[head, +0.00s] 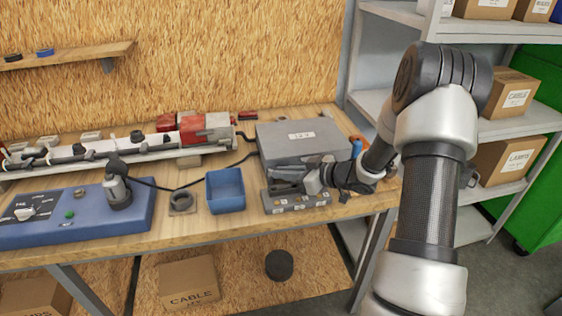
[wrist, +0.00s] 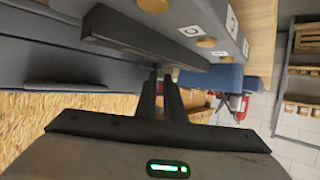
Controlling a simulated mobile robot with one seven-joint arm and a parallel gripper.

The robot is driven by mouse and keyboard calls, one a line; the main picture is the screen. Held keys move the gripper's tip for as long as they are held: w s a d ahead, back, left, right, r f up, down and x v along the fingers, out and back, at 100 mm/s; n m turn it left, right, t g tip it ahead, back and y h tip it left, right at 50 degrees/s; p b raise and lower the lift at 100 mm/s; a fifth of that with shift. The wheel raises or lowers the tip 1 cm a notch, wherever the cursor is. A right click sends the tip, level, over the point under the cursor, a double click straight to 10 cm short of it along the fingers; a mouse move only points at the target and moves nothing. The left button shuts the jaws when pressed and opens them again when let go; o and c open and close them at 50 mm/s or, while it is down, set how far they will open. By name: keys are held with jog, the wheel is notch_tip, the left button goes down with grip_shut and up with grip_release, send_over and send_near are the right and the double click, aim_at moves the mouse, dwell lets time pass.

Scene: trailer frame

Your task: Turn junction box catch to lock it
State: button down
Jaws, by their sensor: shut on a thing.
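The junction box (head: 303,138) is a grey box with a white label on its lid, at the right of the bench. The lid looks shut. Below its front is a grey panel (head: 297,203) with several labels and round brass parts; it also shows at the top of the wrist view (wrist: 198,14). A dark bar (wrist: 140,42), which looks like the catch, lies across the wrist view beside this panel. My gripper (head: 288,184) is at the box front. In the wrist view its fingers (wrist: 160,75) are closed together at the bar; their tips and the exact contact are partly hidden.
A blue bin (head: 225,190) and a dark ring-shaped part (head: 181,202) stand left of the panel. A blue control board (head: 75,222) lies farther left. A shelf with cardboard boxes (head: 503,158) is at the right, behind my arm. The bench front edge is close.

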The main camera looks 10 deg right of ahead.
jog(key=shift+w+d+r+n+g+y+p, duration=0.1)
jog(key=shift+w+n+g+y+p, duration=0.1)
jog(key=shift+n+g+y+p, duration=0.25)
jog(key=shift+w+d+n+g+y+p, duration=0.15)
jog(key=shift+n+g+y+p, duration=0.15)
jog(key=shift+n+p, duration=0.2)
jog(key=c, duration=1.9)
grip_release()
jog(key=shift+o, duration=0.2)
